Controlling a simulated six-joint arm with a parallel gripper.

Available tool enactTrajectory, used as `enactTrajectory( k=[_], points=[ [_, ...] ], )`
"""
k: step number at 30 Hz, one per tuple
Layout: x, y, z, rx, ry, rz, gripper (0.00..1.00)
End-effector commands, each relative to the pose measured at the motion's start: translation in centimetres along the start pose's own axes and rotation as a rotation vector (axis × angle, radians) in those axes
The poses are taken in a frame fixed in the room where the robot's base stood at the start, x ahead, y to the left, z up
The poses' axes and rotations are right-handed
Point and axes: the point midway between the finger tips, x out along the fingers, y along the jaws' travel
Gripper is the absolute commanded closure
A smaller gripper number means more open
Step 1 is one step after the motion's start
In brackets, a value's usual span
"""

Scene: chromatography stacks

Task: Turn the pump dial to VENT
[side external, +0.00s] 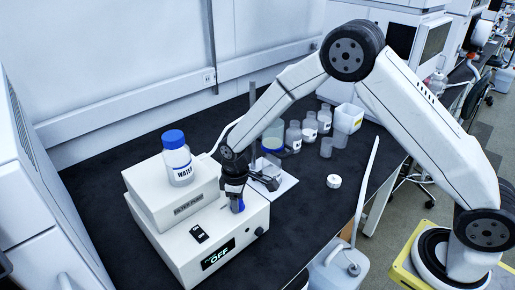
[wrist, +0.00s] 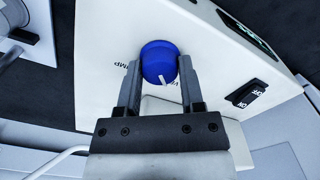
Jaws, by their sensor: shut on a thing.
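The pump (side external: 172,248) is a white box on the dark bench, with a display that reads OFF (side external: 218,254). Its blue dial (wrist: 158,62) is in the wrist view, with a white pointer mark on its near side. My gripper (wrist: 159,77) is shut on the dial, one finger on each side of it. Lettering on the pump top beside the dial is partly hidden by the fingers. In the side view my gripper (side external: 235,200) reaches down onto the pump's top, and a bit of the blue dial shows below it.
A black rocker switch (wrist: 244,93) is on the pump top. A water bottle with a blue cap (side external: 177,157) stands on the box behind. A stand with a plate (side external: 283,186) and several bottles (side external: 293,137) are to the right. A white cap (side external: 334,181) lies on the bench.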

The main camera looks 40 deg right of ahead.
Motion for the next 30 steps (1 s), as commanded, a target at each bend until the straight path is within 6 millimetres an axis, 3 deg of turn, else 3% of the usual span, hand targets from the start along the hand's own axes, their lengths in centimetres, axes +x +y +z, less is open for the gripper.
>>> enactTrajectory(
  k=[7,8,10,11,23,30],
  points=[
    [-0.1,0.0,0.0,-0.005,0.0,0.001,1.0],
    [-0.1,0.0,0.0,-0.005,0.0,0.001,0.42],
    [-0.1,0.0,0.0,-0.004,0.0,0.001,0.19],
    [0.0,0.0,0.0,-0.004,0.0,0.001,0.16],
    [-0.2,0.0,0.0,-0.002,0.0,0.001,0.16],
    [-1.9,0.0,-0.1,-0.002,0.002,0.001,0.16]
  ],
)
